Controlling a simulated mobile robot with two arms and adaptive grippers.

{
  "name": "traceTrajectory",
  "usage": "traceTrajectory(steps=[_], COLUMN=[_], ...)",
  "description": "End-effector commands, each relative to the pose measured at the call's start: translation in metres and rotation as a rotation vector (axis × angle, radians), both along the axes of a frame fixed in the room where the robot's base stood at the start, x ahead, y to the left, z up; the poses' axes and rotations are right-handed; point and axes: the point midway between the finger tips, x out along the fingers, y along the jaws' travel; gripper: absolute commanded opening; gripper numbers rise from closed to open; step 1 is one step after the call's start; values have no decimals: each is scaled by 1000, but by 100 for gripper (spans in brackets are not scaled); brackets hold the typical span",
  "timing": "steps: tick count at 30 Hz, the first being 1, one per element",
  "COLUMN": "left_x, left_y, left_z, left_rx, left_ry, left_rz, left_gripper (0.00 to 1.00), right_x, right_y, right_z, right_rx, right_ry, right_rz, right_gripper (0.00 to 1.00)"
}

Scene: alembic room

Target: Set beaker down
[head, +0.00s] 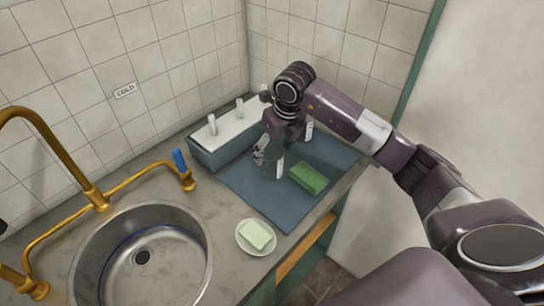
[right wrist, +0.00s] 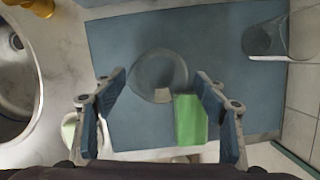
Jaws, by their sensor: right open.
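A clear glass beaker (head: 272,168) stands upright on the blue mat (head: 248,194). In the right wrist view the beaker (right wrist: 158,68) shows from above as a round rim, with a small pale patch on its near side. My right gripper (head: 263,153) is just above and beside it in the head view. In the right wrist view my right gripper (right wrist: 159,82) has its two fingers spread wide, with the beaker showing in the gap beyond the tips. Whether a finger touches the glass, I cannot tell. My left gripper is out of view.
A green sponge (head: 309,178) lies close beside the beaker. A second glass vessel (right wrist: 268,40) is at the mat's far end. A white-topped rack (head: 224,132) with pegs stands behind. A dish (head: 242,244) with soap and the sink (head: 150,262) are nearer.

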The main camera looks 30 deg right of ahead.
Motion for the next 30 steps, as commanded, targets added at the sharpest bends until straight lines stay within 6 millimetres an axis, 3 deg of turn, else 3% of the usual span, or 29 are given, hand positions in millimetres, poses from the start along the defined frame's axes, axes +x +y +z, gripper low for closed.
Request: traceTrajectory(steps=[6,12,30], left_x=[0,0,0], left_y=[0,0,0], left_z=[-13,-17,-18], left_rx=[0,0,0], left_ry=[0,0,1], left_rz=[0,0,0], left_gripper=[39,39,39], right_x=[-11,-20,-23], right_y=[-3,-4,-4], right_z=[47,75,83], right_rx=[0,1,0], right_ry=[-6,-3,0], right_rz=[0,-1,-1], right_gripper=[65,65,65])
